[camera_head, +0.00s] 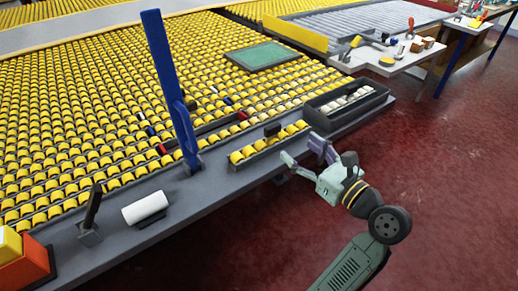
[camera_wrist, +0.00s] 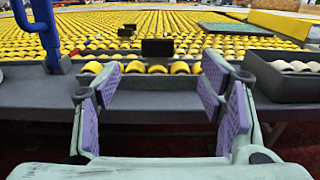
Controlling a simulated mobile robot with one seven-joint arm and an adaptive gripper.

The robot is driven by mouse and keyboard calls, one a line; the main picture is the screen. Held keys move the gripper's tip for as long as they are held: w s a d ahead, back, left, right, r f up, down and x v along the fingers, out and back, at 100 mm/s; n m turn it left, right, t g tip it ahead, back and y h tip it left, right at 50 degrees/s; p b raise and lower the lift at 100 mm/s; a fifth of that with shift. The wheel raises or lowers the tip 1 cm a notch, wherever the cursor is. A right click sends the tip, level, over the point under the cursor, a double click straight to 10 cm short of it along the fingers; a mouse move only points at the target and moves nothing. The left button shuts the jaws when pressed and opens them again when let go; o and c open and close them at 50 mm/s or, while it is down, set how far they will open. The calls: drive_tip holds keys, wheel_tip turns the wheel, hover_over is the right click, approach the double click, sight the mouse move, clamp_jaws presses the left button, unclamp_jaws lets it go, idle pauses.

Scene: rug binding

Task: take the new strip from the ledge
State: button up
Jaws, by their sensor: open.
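The new strip (camera_head: 262,150), a short row of yellow rollers in a dark rail with a dark upright block (camera_head: 272,129) on it, lies on the grey ledge (camera_head: 212,184) along the roller table. In the wrist view the strip (camera_wrist: 134,68) and its block (camera_wrist: 157,47) are ahead, between and beyond the fingertips. My gripper (camera_head: 303,152) is at the ledge's front edge, to the right of the strip in the head view. Its lilac-padded fingers (camera_wrist: 160,82) are spread wide, with nothing between them. I cannot tell the exact gap to the strip.
A dark box (camera_head: 322,119) with cream rollers stands right of the strip. A blue post (camera_head: 172,90) rises from the ledge at left. A white roll (camera_head: 145,207) and a dark upright tool (camera_head: 92,213) are farther left. The red floor in front is clear.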

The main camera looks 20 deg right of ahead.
sight(275, 130)
drive_tip(key=x, duration=0.5)
drive_tip(key=shift+w+p, duration=0.1)
drive_tip(key=shift+p, duration=0.25)
drive_tip(key=p+x, duration=0.1)
drive_tip(key=x, duration=0.4)
drive_tip(key=shift+w+a+f, duration=0.1)
drive_tip(key=shift+w+a, duration=0.15)
drive_tip(key=shift+a, duration=0.05)
drive_tip(key=c, duration=1.5)
